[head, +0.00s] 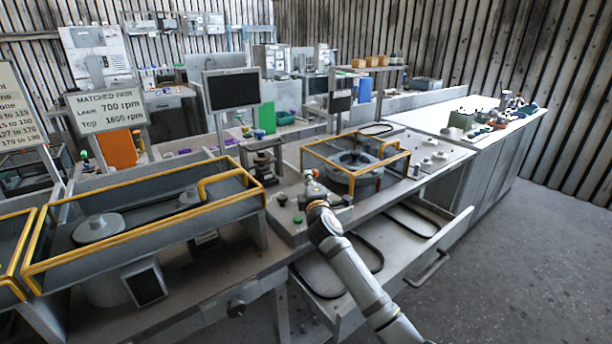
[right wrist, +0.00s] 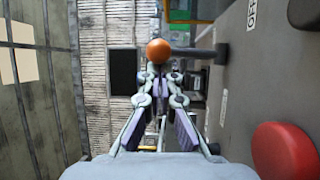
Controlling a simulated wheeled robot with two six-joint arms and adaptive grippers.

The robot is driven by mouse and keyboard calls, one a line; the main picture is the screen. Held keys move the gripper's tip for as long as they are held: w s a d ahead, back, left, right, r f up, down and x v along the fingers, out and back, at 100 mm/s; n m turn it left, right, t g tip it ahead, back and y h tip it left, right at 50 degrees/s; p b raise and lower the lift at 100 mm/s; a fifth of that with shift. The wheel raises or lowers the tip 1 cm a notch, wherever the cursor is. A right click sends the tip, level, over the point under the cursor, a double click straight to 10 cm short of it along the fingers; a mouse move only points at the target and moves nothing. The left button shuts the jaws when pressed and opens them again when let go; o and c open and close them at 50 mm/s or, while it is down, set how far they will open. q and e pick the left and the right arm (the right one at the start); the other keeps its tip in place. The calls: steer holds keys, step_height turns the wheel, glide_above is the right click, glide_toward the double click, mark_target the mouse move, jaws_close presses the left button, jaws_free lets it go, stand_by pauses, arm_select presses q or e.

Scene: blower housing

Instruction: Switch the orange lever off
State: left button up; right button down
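The lever has an orange ball knob (right wrist: 159,51) on a dark grey shaft (right wrist: 198,52), which runs to a pivot on the panel at the right of the right wrist view. My right gripper (right wrist: 160,75) has its fingers drawn together, with the tips just short of the ball. They look close to it, but I cannot tell whether they touch. Nothing shows between the fingers. In the head view my right gripper (head: 314,186) is over the control panel between the two guarded machines, and it largely hides the lever. My left gripper is not in view.
A red button (right wrist: 285,150) and a dark knob stand on the same panel. A green button (head: 298,219) and a black knob (head: 283,199) sit left of my gripper. Yellow guard rails (head: 150,228) flank the panel. An open drawer (head: 400,260) lies below, right of my arm.

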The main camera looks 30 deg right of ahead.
steer(key=shift+s+d+f, duration=0.1)
steer(key=shift+s+f, duration=0.05)
steer(key=shift+s+a+f, duration=0.15)
steer(key=shift+s+a, duration=0.05)
steer(key=shift+s, duration=0.15)
steer(key=v, duration=1.1)
steer(key=shift+s, duration=0.15)
